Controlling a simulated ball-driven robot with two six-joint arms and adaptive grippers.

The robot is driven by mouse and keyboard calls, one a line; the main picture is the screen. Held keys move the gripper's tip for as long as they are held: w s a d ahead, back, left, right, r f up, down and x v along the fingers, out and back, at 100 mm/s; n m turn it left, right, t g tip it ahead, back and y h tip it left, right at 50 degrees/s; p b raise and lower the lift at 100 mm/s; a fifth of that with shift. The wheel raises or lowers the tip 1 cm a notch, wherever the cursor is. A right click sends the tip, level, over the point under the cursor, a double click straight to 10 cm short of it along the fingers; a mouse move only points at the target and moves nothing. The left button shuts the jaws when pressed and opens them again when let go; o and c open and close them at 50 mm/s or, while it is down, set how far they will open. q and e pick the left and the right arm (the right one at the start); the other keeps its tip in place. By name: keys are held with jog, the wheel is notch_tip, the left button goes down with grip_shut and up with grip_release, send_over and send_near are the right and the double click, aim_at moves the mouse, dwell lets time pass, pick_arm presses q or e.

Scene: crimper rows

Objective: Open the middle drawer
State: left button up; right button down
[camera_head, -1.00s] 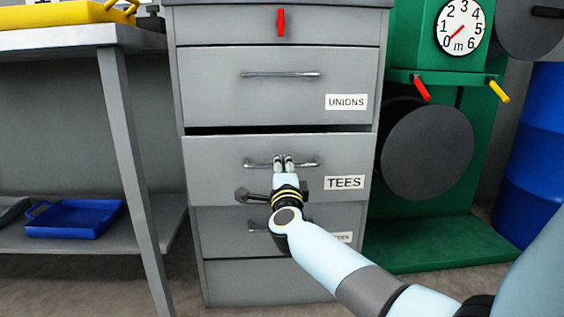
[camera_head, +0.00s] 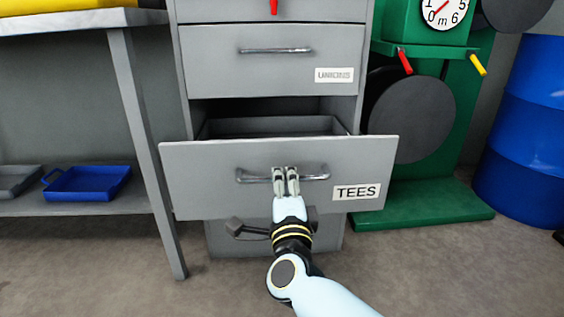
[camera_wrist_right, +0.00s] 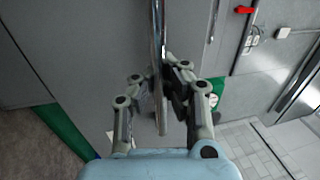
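The middle drawer (camera_head: 220,196), a grey front with a TEES label (camera_head: 357,191), stands pulled out of the cabinet. Its open top and part of its inside show behind the front. My right gripper (camera_head: 286,174) is at the middle of the drawer's metal bar handle (camera_head: 317,177), with its fingers close together on it. In the right wrist view the handle bar (camera_wrist_right: 158,40) runs between the two fingers of the right gripper (camera_wrist_right: 160,80). My left gripper is not in view.
The UNIONS drawer (camera_head: 220,65) above is shut. A grey workbench with a blue tray (camera_head: 88,184) on its lower shelf is at the left. A green machine (camera_head: 440,205) and a blue barrel (camera_head: 525,130) stand at the right. The floor beside the drawer is clear.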

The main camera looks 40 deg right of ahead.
jog(key=shift+v, duration=0.9)
jog(key=c, duration=1.3)
grip_release()
jog(key=shift+r, duration=0.1)
jog(key=shift+c, duration=0.2)
jog(key=shift+r, duration=0.1)
